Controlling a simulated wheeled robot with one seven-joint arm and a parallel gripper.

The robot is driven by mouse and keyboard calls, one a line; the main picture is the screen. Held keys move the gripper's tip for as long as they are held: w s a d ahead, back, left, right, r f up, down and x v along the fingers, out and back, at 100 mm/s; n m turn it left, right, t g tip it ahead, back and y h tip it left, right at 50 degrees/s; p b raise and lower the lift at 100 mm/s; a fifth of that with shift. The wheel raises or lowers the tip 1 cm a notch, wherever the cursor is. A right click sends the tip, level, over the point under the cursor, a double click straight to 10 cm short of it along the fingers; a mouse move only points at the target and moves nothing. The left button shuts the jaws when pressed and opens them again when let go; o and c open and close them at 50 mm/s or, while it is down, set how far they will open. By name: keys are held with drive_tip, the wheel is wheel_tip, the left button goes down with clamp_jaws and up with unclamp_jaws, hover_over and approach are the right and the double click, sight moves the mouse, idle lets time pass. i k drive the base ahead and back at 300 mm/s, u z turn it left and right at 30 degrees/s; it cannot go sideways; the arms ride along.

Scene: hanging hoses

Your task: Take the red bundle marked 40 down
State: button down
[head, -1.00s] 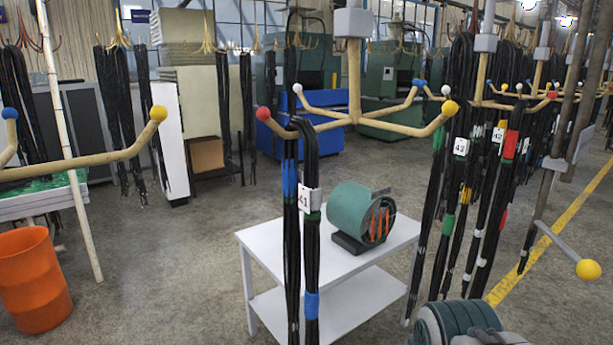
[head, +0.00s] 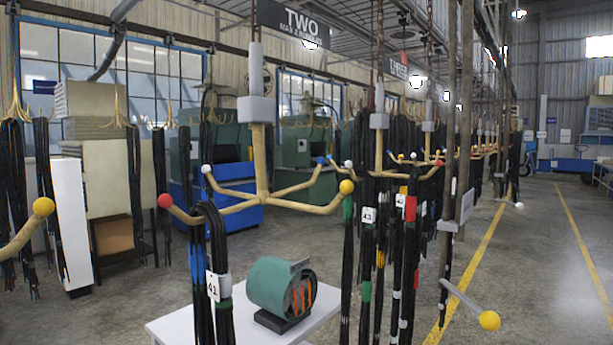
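A black hose bundle with a red band (head: 410,208) hangs among several others on a hanger right of centre. I cannot read a number 40 on it or anywhere else. Beside it to the left hangs a bundle with a white tag that seems to read 43 (head: 369,214). On the nearer wooden hanger (head: 262,195), a bundle with blue bands and a white tag reading 41 (head: 213,287) hangs from the left arm, by the red ball (head: 165,200). My gripper is not in view.
A white table (head: 172,328) with a green drum-shaped machine (head: 282,288) stands beside the bundle tagged 41. A grey bar with a yellow ball (head: 489,320) sticks out at lower right. Open floor with yellow lines (head: 480,250) lies to the right.

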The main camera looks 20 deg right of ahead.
sight(412, 209)
drive_tip(key=k, duration=1)
drive_tip(key=z, duration=1.8)
drive_tip(key=i, duration=2.35)
drive_tip(key=u, duration=1.35)
drive_tip(key=i, duration=0.6)
drive_tip(key=u, duration=0.55)
